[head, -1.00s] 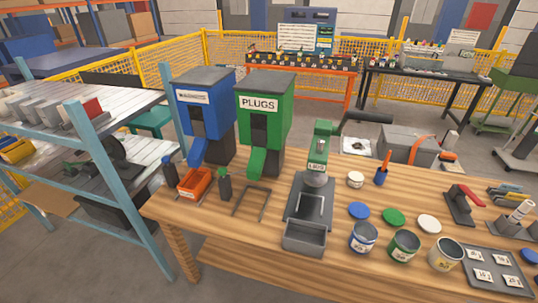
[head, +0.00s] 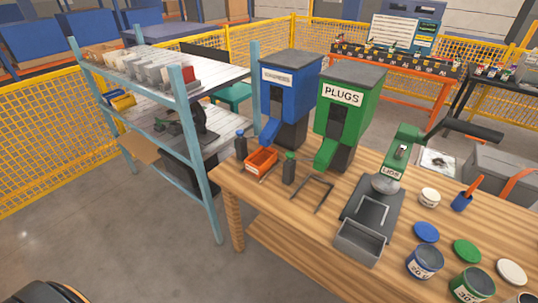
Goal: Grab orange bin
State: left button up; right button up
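A small orange bin (head: 261,160) sits on the wooden workbench near its left end, in the head view. It stands in front of the blue dispenser (head: 286,95), just below that dispenser's chute. A dark bottle (head: 241,145) stands to its left and another dark bottle with a green top (head: 289,168) to its right. Neither of my grippers is in view.
A green dispenser marked PLUGS (head: 345,112), a metal bracket (head: 313,190) and a green lid press (head: 388,183) stand on the workbench (head: 297,229). A blue-framed shelf (head: 185,110) stands left of it. The floor (head: 120,220) in front is clear.

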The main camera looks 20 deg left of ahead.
aim_at(259, 163)
jog(key=i+j, duration=0.1)
jog(key=j, duration=0.45)
jog(key=i+j, duration=0.15)
jog(key=j, duration=0.4)
jog(key=i+j, duration=0.1)
jog(key=j, duration=0.45)
jog(key=i+j, duration=0.1)
jog(key=j, duration=0.4)
jog(key=i+j, duration=0.1)
jog(key=j, duration=0.45)
jog(key=i+j, duration=0.1)
jog(key=j, duration=0.45)
jog(key=i+j+z, duration=0.1)
jog(key=j, duration=0.45)
